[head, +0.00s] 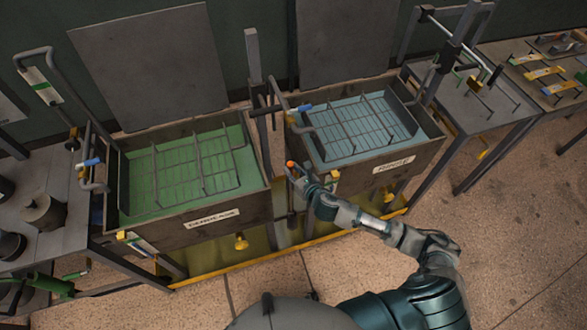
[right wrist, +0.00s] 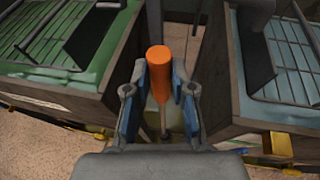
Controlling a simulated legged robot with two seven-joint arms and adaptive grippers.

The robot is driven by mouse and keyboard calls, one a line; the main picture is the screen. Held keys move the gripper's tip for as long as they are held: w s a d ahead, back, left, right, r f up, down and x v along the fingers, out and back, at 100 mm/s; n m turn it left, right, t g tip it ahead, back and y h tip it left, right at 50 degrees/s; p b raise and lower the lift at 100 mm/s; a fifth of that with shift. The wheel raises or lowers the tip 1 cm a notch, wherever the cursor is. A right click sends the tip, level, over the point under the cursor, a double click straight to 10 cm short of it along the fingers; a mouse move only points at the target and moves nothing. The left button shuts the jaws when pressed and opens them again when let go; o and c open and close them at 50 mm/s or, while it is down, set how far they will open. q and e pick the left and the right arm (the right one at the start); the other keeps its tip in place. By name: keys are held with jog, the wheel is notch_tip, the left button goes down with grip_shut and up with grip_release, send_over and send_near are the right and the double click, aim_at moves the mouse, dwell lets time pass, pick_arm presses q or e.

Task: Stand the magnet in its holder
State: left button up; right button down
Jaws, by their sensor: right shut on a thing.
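The magnet, as far as I can tell, is the piece with an orange handle (head: 290,164) between the two tanks. In the right wrist view the orange handle (right wrist: 158,72) stands nearly upright, with a thin rod below it. My right gripper (head: 297,172) is shut on this handle, its blue-backed fingers (right wrist: 157,88) on either side. I cannot pick out the holder with certainty. My left gripper is not in view.
A green-filled tank (head: 228,208) stands left of the gripper and a blue-filled rinse tank (head: 397,167) right of it, with a narrow gap between. A post (head: 254,60) rises behind the gap. Side tables hold weights on the left and small parts (head: 545,72) on the right.

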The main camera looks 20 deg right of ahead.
jog(key=shift+f, duration=0.3)
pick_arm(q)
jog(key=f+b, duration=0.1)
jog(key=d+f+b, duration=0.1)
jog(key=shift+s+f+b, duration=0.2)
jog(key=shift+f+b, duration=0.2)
pick_arm(e)
jog(key=f, duration=0.2)
jog(key=d+f, duration=0.1)
jog(key=f, duration=0.2)
jog(key=shift+f, duration=0.1)
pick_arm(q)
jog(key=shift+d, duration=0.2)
